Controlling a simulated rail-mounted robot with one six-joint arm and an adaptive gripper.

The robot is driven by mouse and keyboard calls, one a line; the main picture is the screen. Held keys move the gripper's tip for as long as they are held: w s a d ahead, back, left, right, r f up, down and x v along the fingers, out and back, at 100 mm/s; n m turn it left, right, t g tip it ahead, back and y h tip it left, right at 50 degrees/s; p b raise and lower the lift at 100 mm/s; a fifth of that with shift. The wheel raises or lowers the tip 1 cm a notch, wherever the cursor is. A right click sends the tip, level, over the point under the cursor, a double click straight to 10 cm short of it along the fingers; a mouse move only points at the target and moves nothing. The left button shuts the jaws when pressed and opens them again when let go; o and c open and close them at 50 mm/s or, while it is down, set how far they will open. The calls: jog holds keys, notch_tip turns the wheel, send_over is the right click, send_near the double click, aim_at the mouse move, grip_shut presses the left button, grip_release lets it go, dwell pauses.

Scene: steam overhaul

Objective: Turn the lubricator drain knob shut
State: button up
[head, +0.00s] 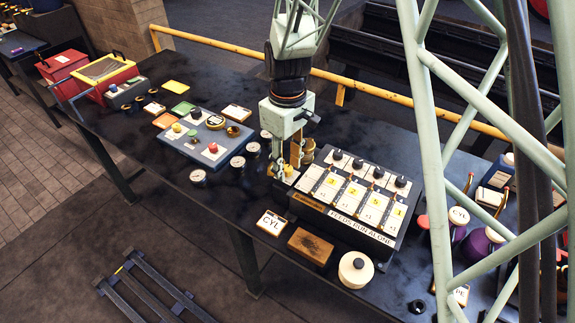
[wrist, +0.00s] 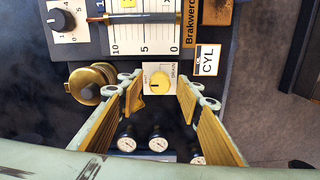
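The drain knob (wrist: 159,83) is a yellow round knob on a white plate lettered DRAIN, at the end of the lubricator (wrist: 90,35). In the head view the lubricator (head: 362,229) is a dark box with black knobs and white numbered panels. The knob shows small and yellow in the head view (head: 287,170), partly hidden by my gripper. My gripper (wrist: 160,95) is open, its wood-coloured finger pads to either side of the knob plate, with no visible contact. In the head view my gripper (head: 290,158) points down at the lubricator's left end. The knob's exact setting is hard to read.
A brass cap (wrist: 92,82) stands close beside the left finger. A CYL card (head: 271,222), a wooden block (head: 310,245) and a cream round pot (head: 355,269) lie in front of the lubricator. Several gauges (head: 198,177) and a blue-grey panel (head: 178,142) are to the left.

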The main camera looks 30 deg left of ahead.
aim_at(287, 168)
jog(key=shift+r, duration=0.1)
notch_tip(287, 168, up, 12)
dwell(0.8)
dwell(0.5)
